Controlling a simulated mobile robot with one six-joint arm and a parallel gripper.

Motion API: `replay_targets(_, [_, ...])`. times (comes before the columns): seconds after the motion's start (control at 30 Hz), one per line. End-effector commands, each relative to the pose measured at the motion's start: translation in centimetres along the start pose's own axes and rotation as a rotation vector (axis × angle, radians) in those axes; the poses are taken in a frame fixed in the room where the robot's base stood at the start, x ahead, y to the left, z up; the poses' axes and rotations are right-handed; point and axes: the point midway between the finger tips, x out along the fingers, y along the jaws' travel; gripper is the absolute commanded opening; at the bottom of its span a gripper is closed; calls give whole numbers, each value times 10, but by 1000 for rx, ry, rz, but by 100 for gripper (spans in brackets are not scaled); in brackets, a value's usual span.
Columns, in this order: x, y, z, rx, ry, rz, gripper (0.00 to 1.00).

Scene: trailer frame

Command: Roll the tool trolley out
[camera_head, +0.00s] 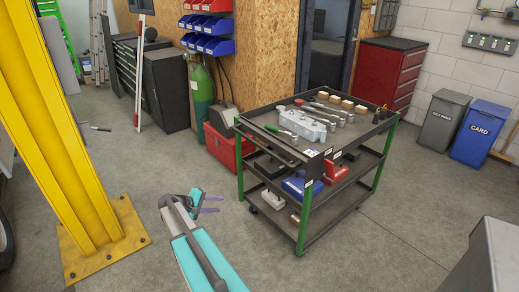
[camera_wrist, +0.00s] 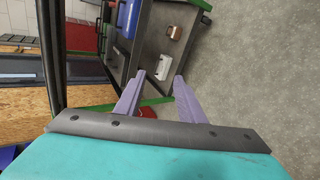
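The tool trolley (camera_head: 330,225) stands right of centre in the head view. It has green posts, dark shelves and small wheels, with tools and wooden blocks on top. Its bar handle (camera_head: 268,146) is on the left end, toward me. In the wrist view the trolley's lower shelves (camera_wrist: 150,45) fill the upper middle, and a dark bar runs down the left. My gripper (camera_head: 218,204) is left of the trolley, low and apart from it. In the wrist view its two purple fingers (camera_wrist: 164,78) are spread with nothing between them.
A yellow post (camera_head: 70,130) is bolted to the floor at left. A red box (camera_head: 228,145) and a green cylinder (camera_head: 202,88) stand behind the trolley. Grey and blue bins (camera_head: 482,132) stand at right. A grey block (camera_head: 490,255) is at lower right.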

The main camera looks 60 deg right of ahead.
Motion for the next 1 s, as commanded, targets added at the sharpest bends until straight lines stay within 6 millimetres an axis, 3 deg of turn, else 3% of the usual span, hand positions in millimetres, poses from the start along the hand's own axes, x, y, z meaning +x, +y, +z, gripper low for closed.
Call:
replay_targets(0.03, [12,36,-15,26,-5,54,36])
replay_targets(0.2, [34,148,-31,86,-26,226,36])
replay_targets(0.3, [40,200,-33,110,-39,306,36])
replay_targets(0.4, [43,234,-33,124,-49,358,36])
replay_targets(0.57, [44,256,-31,132,-57,393,36])
replay_targets(1.0, [47,256,-30,132,-58,392,36])
